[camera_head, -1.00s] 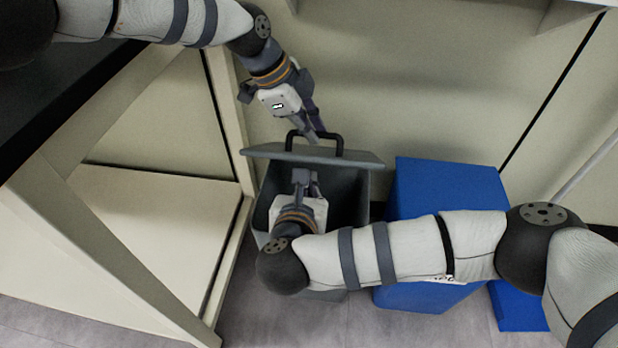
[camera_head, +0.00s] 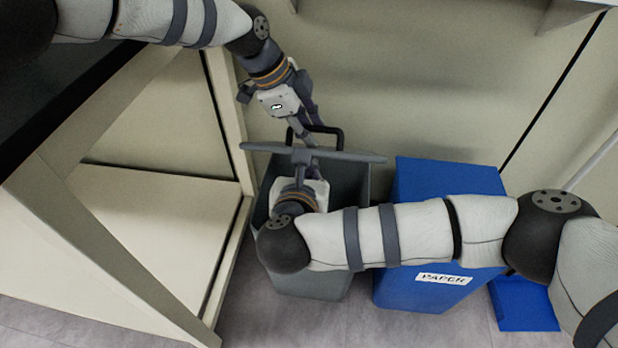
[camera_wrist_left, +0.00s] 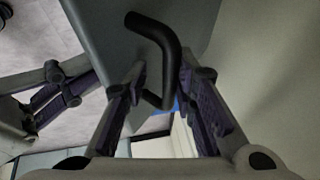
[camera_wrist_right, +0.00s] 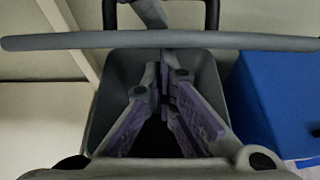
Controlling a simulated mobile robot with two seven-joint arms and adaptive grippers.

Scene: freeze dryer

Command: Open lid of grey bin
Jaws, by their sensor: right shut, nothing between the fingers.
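The grey bin (camera_head: 318,284) stands on the floor. Its lid (camera_head: 362,155) is raised and seen nearly edge-on at the bin's back, with a black handle (camera_head: 339,139) behind it. My left gripper (camera_head: 306,138) is at the handle; in the left wrist view its fingers (camera_wrist_left: 163,72) are apart, with the handle (camera_wrist_left: 170,45) between them. My right gripper (camera_head: 304,156) is over the bin's opening with its fingertips at the lid. In the right wrist view its fingertips (camera_wrist_right: 163,66) meet just below the lid (camera_wrist_right: 90,40). Contact with the lid is unclear.
A blue bin (camera_head: 440,185) with a PAPER label stands close to the right of the grey bin. A pale table frame (camera_head: 222,110) is close on the left. The wall (camera_head: 420,80) is behind. Grey floor (camera_head: 400,332) is free in front.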

